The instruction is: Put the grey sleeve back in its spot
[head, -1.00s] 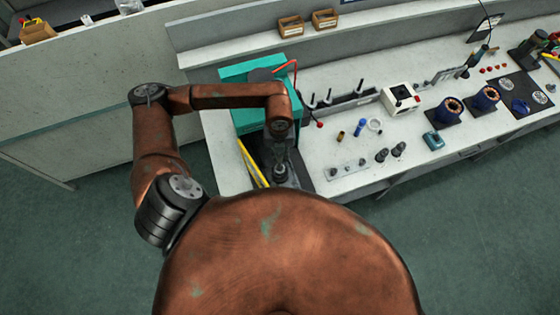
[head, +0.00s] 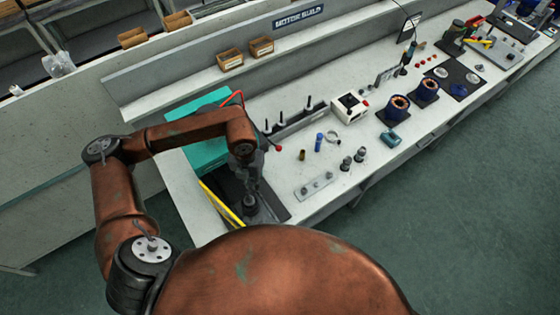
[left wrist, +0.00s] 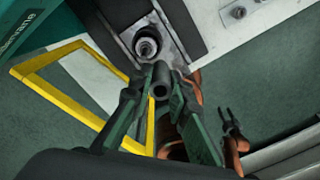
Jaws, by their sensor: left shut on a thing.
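My left gripper (left wrist: 155,108) is shut on the grey sleeve (left wrist: 159,80), a short dark grey tube whose open end faces the camera in the left wrist view. In the head view my left gripper (head: 246,172) is above the dark plate at the bench's near left end, and the sleeve is hard to make out. A round dark fixture with a bright centre (left wrist: 147,46) stands on that plate, just beyond the sleeve; it also shows in the head view (head: 250,204). I cannot tell whether sleeve and fixture touch. My right gripper (left wrist: 228,118) shows apart fingers, empty, off to the side.
A teal machine (head: 205,147) and a yellow frame (left wrist: 85,55) stand close to my left gripper. A light strip with pegs (head: 316,186), a brass piece (head: 302,155), a blue piece (head: 319,142) and a white box (head: 350,107) stand to the right. Open floor lies in front.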

